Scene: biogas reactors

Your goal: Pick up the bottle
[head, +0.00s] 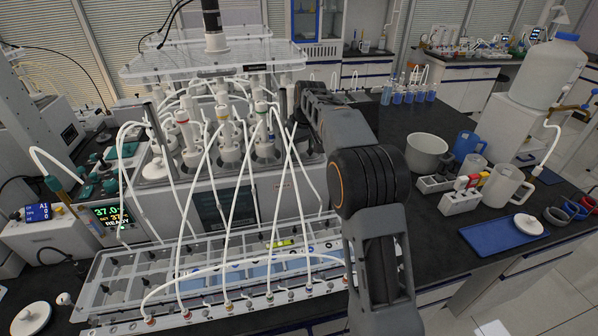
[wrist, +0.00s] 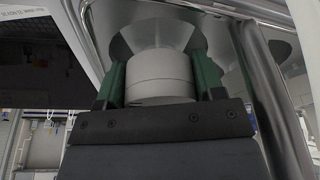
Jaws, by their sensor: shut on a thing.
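In the wrist view, my gripper (wrist: 160,66) has its two green-lined fingers on either side of a white round bottle (wrist: 158,88), likely at its cap or neck. The jaws are shut on it. A wider grey flared shape shows behind the white part, and the rest of the bottle is hidden or out of frame. In the head view my arm hides my gripper, and I cannot make out the held bottle there.
The reactor block (head: 230,165) with several white tubes stands left of my arm. A clear rack (head: 115,275) lies in front. A grey pot (head: 427,150), a white jug (head: 505,186) and a blue tray (head: 490,238) stand right. Shiny metal edges (wrist: 262,85) lie close beside my gripper.

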